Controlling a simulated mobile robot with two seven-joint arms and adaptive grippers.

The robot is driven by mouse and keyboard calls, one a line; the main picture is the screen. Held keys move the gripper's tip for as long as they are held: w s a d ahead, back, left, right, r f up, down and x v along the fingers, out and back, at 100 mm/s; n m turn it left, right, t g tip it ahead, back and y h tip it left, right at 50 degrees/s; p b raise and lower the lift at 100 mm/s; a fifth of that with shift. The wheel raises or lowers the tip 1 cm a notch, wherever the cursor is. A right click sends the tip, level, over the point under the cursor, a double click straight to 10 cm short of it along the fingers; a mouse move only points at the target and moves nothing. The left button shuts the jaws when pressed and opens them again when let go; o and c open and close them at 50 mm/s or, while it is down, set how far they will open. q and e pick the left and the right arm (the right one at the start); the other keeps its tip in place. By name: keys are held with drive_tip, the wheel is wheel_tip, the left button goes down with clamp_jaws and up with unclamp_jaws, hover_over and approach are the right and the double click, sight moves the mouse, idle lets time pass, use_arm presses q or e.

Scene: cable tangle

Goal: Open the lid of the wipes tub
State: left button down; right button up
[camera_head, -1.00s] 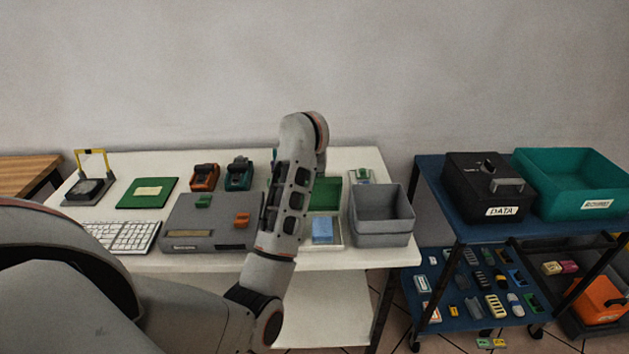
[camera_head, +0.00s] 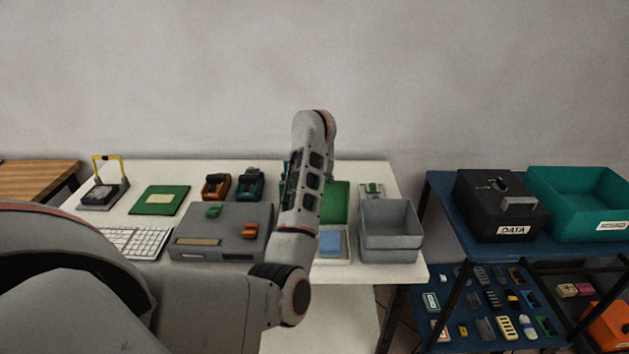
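My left arm reaches in from the left and bends upward over the white table (camera_head: 300,166). Its gripper does not show. My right gripper is out of view. I cannot identify a wipes tub for certain. A green object (camera_head: 337,203) stands behind my forearm, partly hidden by it. In front of it a pale tray (camera_head: 333,262) holds a blue block (camera_head: 331,243). No lid can be made out.
An open grey bin (camera_head: 391,243) stands right of the tray. A grey console (camera_head: 218,222), a keyboard (camera_head: 138,242), a green board (camera_head: 160,199) and two small devices sit left. A blue cart (camera_head: 437,188) carries a black DATA box (camera_head: 500,205) and a teal bin (camera_head: 583,205).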

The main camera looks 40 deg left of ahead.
use_arm(q)
drive_tip(key=shift+s+d+f, duration=0.15)
drive_tip(key=shift+f, duration=0.45)
drive_tip(key=c, duration=1.6)
unclamp_jaws()
drive_tip(key=o, duration=0.3)
drive_tip(key=shift+o, duration=0.2)
drive_tip(key=shift+r, duration=0.2)
drive_tip(key=shift+s+r, duration=0.1)
drive_tip(key=shift+r, duration=0.45)
drive_tip(key=v, duration=0.6)
drive_tip(key=shift+s+d, duration=0.1)
